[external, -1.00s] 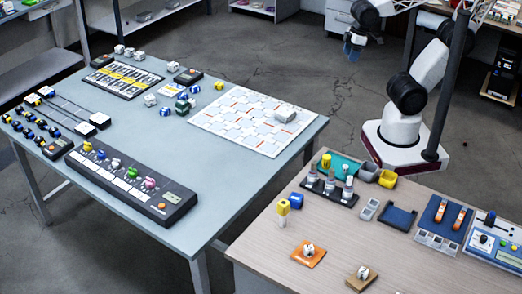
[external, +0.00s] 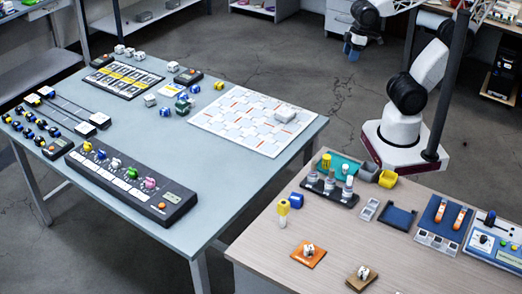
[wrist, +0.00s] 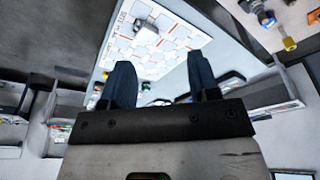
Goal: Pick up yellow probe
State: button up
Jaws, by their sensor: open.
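A yellow-topped probe (external: 283,213) with a pale lower body stands upright on the wooden table, near its left edge. My gripper (external: 353,45) is raised over the floor beyond the tables, far from both. In the wrist view my gripper (wrist: 161,80) has its two blue fingers apart with nothing held. A yellow-ended object (wrist: 289,43) shows at that view's upper right.
An orange pad (external: 309,258) and a brown pad (external: 361,283) lie in front, each with a small white piece. The grey table (external: 230,85) at left holds several devices.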

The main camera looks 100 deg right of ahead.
jog(key=shift+o, duration=1)
jog(key=shift+r, duration=0.1)
